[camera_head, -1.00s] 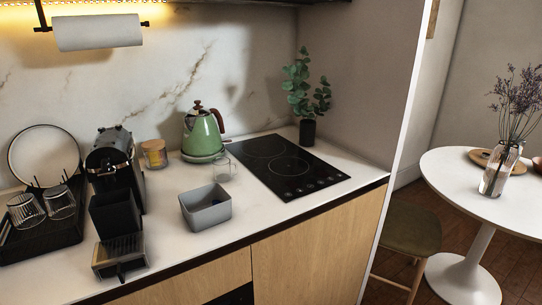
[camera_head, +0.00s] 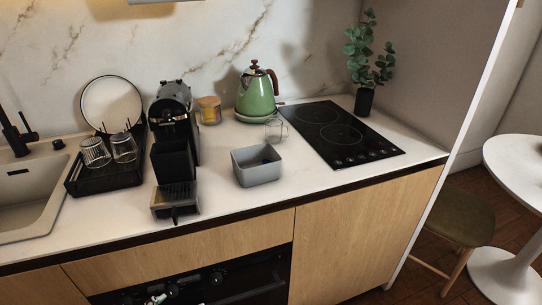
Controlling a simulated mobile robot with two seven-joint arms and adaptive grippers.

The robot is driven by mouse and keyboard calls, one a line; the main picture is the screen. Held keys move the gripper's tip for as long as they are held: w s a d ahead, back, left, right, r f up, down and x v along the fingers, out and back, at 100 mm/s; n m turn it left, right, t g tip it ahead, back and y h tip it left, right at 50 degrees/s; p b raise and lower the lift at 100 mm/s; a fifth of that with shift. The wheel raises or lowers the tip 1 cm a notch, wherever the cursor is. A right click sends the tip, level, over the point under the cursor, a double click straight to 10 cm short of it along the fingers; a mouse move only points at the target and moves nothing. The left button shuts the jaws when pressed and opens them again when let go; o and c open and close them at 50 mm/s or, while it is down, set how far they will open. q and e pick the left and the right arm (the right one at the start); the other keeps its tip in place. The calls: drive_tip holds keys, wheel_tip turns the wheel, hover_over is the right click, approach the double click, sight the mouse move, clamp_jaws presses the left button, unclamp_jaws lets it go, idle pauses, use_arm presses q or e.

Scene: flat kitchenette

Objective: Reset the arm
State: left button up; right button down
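Neither of my grippers can be made out in the head view, so I cannot see whether they are open or shut. A small pale shape (camera_head: 155,300) shows at the bottom edge in front of the oven front; it is too small and cut off to tell what it is. The task names no object of the counter.
On the white counter stand a dish rack (camera_head: 104,178) with glasses, a black coffee machine (camera_head: 174,125), a jar (camera_head: 209,111), a green kettle (camera_head: 257,97), a clear mug (camera_head: 275,130), a grey box (camera_head: 259,173) and a plant (camera_head: 366,65). The cooktop (camera_head: 340,135) is clear.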

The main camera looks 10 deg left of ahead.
use_arm(q)
drive_tip(key=d+f+n+t+h, duration=0.2)
drive_tip(key=d+f+h, duration=0.2)
drive_tip(key=d+f, duration=0.4)
drive_tip(key=d, duration=0.2)
drive_tip(key=shift+s+d+f+n+h, duration=0.25)
drive_tip(key=shift+s+d+n+h, duration=0.1)
drive_tip(key=shift+n+h, duration=0.05)
idle(0.4)
